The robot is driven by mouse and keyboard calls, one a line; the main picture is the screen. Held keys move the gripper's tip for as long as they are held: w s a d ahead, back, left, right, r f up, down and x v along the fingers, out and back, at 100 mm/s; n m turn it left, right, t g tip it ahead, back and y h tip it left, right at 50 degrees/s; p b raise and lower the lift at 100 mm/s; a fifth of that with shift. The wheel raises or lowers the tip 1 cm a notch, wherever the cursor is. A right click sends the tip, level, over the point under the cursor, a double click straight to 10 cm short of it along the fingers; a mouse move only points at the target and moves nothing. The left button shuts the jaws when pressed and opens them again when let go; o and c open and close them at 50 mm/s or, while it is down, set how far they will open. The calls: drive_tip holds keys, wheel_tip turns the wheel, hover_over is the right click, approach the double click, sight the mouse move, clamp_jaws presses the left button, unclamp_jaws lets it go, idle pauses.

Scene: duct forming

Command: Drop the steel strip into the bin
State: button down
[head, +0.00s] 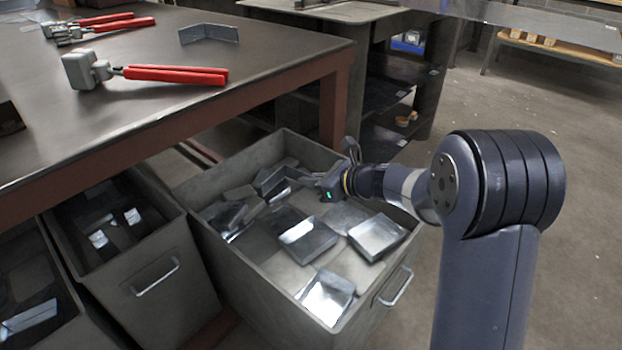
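My gripper (328,162) is over the far right part of the grey bin (250,279), beside its right rim. Its two dark fingers look spread apart, and I see nothing held between them. Several shiny bent steel pieces lie in the bin, among them one near the middle (308,238), one at the right (377,236) and one at the front (327,296). I cannot tell which of these, if any, is the steel strip. My gripper and wrist hide part of the bin's far right corner.
A dark-topped workbench (150,60) overhangs the bin's left side. On it lie red-handled pliers (175,75), more red-handled tools and a bent steel angle (208,34). Another grey bin (160,290) stands at the left.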

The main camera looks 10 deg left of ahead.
drive_tip(key=c, duration=2.1)
unclamp_jaws()
drive_tip(key=shift+f, duration=0.15)
drive_tip(key=o, duration=0.5)
drive_tip(key=p+v, duration=0.3)
drive_tip(key=v, duration=0.7)
drive_tip(key=shift+s+d+p, duration=0.2)
drive_tip(key=shift+d+p, duration=0.2)
drive_tip(key=b+x, duration=0.4)
drive_tip(key=x, duration=0.7)
drive_tip(key=shift+w+a+f, duration=0.1)
drive_tip(key=shift+a, duration=0.05)
wheel_tip(320, 180, up, 3)
drive_tip(key=shift+r+p, duration=0.1)
drive_tip(key=shift+p, duration=1.15)
drive_tip(key=shift+r+p, duration=0.9)
drive_tip(key=shift+r, duration=0.05)
